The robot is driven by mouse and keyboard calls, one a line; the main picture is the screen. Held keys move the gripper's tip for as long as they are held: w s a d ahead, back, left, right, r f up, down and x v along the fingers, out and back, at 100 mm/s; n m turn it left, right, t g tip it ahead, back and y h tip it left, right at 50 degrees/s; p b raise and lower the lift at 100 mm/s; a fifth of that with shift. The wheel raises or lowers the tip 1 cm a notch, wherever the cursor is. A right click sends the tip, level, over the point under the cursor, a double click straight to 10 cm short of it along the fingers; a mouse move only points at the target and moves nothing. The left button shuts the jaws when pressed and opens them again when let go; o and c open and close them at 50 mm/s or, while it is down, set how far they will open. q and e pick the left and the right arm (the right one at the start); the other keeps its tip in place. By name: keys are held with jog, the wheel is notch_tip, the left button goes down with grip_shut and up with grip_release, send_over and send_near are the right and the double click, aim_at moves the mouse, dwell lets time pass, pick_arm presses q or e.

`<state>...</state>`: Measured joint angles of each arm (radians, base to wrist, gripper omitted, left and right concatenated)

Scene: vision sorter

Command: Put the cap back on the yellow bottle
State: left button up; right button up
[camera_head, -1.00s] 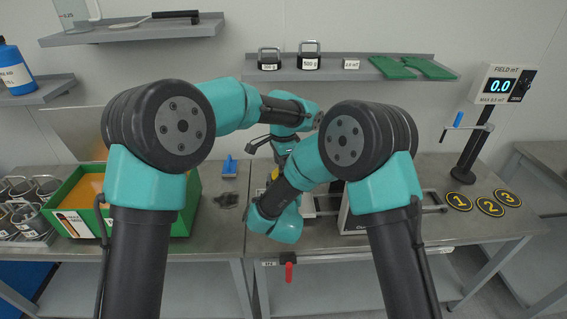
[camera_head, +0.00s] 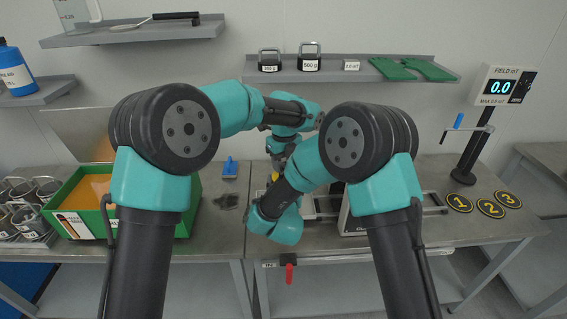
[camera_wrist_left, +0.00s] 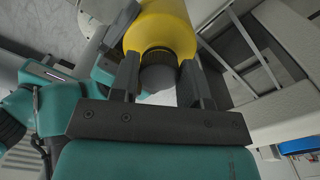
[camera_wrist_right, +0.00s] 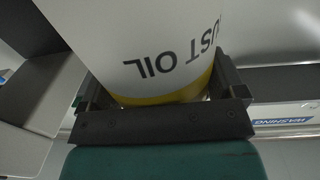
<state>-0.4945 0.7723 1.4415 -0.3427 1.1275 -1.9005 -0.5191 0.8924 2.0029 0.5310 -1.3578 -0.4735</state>
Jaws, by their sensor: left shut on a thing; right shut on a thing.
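The yellow bottle (camera_wrist_left: 160,25) fills the top of the left wrist view, its neck end toward my left gripper. The grey cap (camera_wrist_left: 158,76) sits between the fingers of my left gripper (camera_wrist_left: 158,88), which is shut on it. The cap lines up with the bottle's neck and seems to meet it; I cannot tell how tightly it is seated. My right gripper (camera_wrist_right: 165,95) is shut around the bottle's body, with the white oil label (camera_wrist_right: 135,40) and a yellow band showing. In the head view only a yellow sliver of the bottle (camera_head: 274,176) shows; my arms hide the rest.
A field meter (camera_head: 495,90) stands at the right near numbered discs. A shelf (camera_head: 345,72) runs behind my arms.

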pick_arm(q)
jog(key=m, duration=0.6)
jog(key=shift+d+m, duration=0.2)
jog(key=shift+m, duration=0.1)
jog(key=m, duration=0.6)
jog(key=shift+d, duration=0.2)
jog(key=o, duration=0.9)
jog(key=shift+c, duration=0.4)
